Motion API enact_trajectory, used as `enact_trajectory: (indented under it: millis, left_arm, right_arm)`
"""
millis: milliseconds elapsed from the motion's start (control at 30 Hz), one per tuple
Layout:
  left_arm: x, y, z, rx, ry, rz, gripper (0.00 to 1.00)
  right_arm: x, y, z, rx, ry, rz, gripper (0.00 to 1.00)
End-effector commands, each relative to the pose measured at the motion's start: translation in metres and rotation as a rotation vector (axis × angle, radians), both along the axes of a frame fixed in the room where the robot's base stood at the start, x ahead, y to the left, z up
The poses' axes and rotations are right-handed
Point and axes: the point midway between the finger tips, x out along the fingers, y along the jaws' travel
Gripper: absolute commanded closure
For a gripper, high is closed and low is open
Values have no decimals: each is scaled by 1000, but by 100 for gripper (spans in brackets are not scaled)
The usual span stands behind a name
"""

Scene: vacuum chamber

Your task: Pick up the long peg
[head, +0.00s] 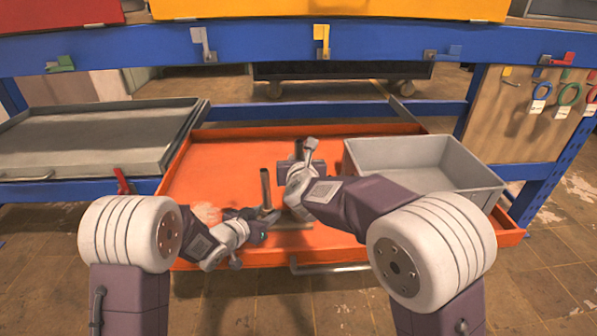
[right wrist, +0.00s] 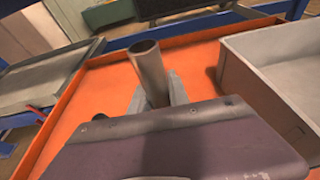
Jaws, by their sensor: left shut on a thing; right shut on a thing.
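A dark grey tubular peg (head: 265,186) stands upright over the orange tray in the head view. My left gripper (head: 268,216) is shut on its lower part. A second grey tubular peg (head: 299,146) shows just behind my right gripper (head: 297,166). In the right wrist view this peg (right wrist: 149,68) is upright, slightly tilted, with its open round top showing and its lower part hidden by the gripper. My right gripper (right wrist: 155,98) is shut on it. A thin grey bar (head: 292,226) lies low beside the left gripper. I cannot tell which peg is longer.
The orange tray (head: 215,165) has free room at its left. A grey open bin (head: 400,150) stands on its right side. A grey tray (head: 95,135) lies at the left. A blue beam (head: 250,47) with hooks crosses above.

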Motion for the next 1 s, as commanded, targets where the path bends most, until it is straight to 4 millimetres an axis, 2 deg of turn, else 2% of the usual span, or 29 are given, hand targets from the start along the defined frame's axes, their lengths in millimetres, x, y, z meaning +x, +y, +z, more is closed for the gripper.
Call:
enact_trajectory:
  millis: [233,400,600,867,900,967,1000]
  left_arm:
    - [0,0,0,1,1,1,91]
    - [0,0,-1,0,1,0,91]
    - [0,0,-1,1,2,0,91]
    - [0,0,-1,1,2,0,91]
    - [0,0,-1,1,2,0,53]
    - [0,0,-1,1,2,0,37]
    - [0,0,-1,1,2,0,33]
  right_arm:
    - [0,0,52,7,-9,0,100]
    - [0,0,81,7,-9,1,100]
    - [0,0,98,3,-5,0,100]
    - [0,0,99,2,-4,2,100]
    - [0,0,99,2,-4,2,100]
    - [0,0,99,2,-4,2,100]
    - [0,0,99,2,-4,2,100]
